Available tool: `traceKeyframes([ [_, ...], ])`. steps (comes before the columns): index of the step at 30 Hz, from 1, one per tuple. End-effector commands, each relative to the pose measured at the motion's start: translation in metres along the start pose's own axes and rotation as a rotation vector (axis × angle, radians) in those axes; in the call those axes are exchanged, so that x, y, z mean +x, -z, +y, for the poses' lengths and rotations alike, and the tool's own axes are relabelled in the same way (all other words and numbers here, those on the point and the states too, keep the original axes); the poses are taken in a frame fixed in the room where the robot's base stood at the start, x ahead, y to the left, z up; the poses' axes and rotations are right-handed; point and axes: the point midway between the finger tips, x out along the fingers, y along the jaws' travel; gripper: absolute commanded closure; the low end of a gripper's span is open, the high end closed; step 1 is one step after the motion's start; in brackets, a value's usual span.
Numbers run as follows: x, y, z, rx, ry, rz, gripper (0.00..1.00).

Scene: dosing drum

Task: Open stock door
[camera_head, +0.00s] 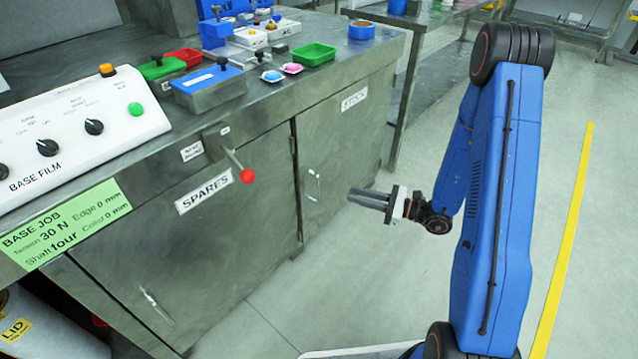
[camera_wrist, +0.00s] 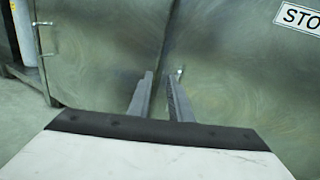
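The stock door (camera_head: 345,140) is the right-hand grey metal door, with a STOCK label (camera_head: 354,99) near its top. It looks closed. Its bright bar handle (camera_head: 313,185) is near the seam beside the spares door. My gripper (camera_head: 350,195) is level, to the right of the handle in the head view, and looks apart from it. In the wrist view, my gripper (camera_wrist: 159,75) has its two fingers apart with nothing between them. The stock door (camera_wrist: 245,75) fills the right side there, and a small bright part of the handle (camera_wrist: 179,73) shows by the right fingertip.
The spares door (camera_head: 190,245) is left of the stock door, with its own handle (camera_head: 157,306). A lever with a red ball (camera_head: 247,176) sticks out above it. Boxes and trays, including a green tray (camera_head: 314,54), stand on the worktop. The floor (camera_head: 400,270) before the stock door is clear.

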Motion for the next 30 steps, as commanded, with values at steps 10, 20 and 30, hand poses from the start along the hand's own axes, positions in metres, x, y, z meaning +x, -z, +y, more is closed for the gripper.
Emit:
traceKeyframes([
  [10,-0.013,0.048,-0.026,0.091,0.153,-0.004,0.81],
  [20,0.015,0.049,-0.030,0.092,0.153,-0.004,0.81],
  [30,0.064,0.049,-0.037,0.091,0.152,-0.003,0.81],
])
